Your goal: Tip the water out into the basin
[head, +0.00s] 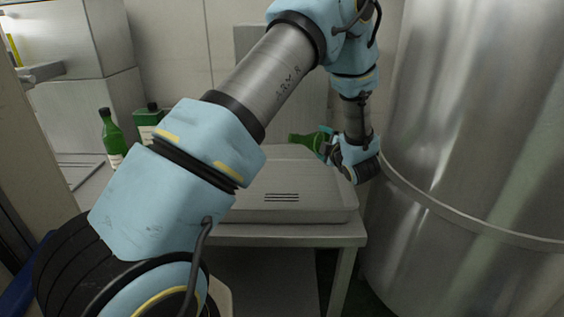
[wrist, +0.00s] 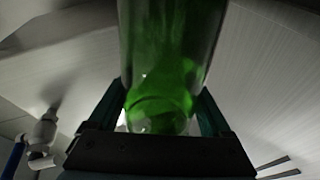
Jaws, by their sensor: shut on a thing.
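My gripper (head: 330,146) is shut on a green glass bottle (head: 301,140). The bottle lies almost level, with its neck end pointing left in the head view. It is held above the back part of the shallow grey metal basin (head: 290,204), apart from it. The wrist view shows the bottle (wrist: 170,50) close up between the two fingers of my gripper (wrist: 162,108). I cannot make out any water stream or the water level. My arm hides the left part of the basin.
A large steel tank (head: 480,130) stands close on the right. A pale tap-like fitting (wrist: 42,132) shows in the wrist view.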

